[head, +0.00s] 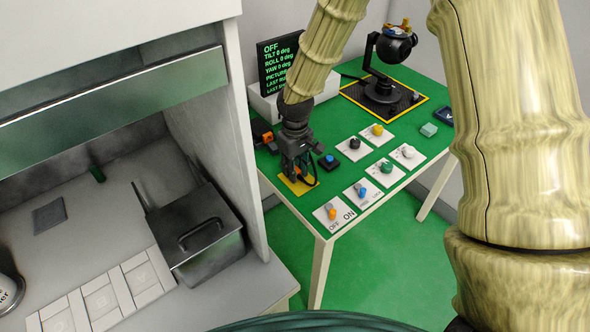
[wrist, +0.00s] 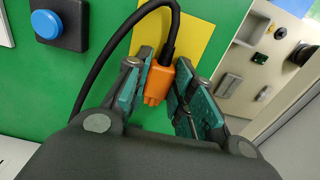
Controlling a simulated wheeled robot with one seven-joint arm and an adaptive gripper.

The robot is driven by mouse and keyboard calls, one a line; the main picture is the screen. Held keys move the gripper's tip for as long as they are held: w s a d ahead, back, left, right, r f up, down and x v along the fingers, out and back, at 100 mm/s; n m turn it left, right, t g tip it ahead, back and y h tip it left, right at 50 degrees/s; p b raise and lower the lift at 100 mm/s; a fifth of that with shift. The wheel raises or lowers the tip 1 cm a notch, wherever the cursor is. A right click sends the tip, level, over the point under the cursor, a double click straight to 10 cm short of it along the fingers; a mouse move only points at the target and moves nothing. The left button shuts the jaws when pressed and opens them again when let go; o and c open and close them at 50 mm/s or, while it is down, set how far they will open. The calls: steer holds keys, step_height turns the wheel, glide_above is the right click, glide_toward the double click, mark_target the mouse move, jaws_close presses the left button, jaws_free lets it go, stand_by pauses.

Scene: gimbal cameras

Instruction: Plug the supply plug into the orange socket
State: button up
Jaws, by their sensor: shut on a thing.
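The supply plug is orange with a black cable, and it sits between my gripper's fingers in the wrist view (wrist: 157,82). My gripper (wrist: 163,88) is shut on it, just above a yellow patch (wrist: 193,38). In the head view my gripper (head: 298,168) points down at the yellow patch (head: 301,187) at the table's left side, and the plug is mostly hidden by the fingers. A dark block with an orange part, which looks like the orange socket (head: 268,137), stands behind and left of my gripper. Its opening cannot be made out.
A blue button (head: 328,161) is right of my gripper. Several knob plates and an OFF/ON switch (head: 333,214) line the green table. A gimbal camera (head: 385,70) and a display (head: 283,62) stand at the back. A white cabinet wall (head: 215,140) is close on the left.

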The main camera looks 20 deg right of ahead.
steer(key=shift+r, duration=1.7)
steer(key=s+a+r+b, duration=0.1)
steer(key=s+a, duration=0.3)
steer(key=s, duration=1.1)
steer(key=shift+s+r+b, duration=0.15)
steer(key=shift+s+b, duration=0.15)
steer(key=shift+b, duration=0.45)
steer(key=shift+o, duration=1.4)
jaws_close()
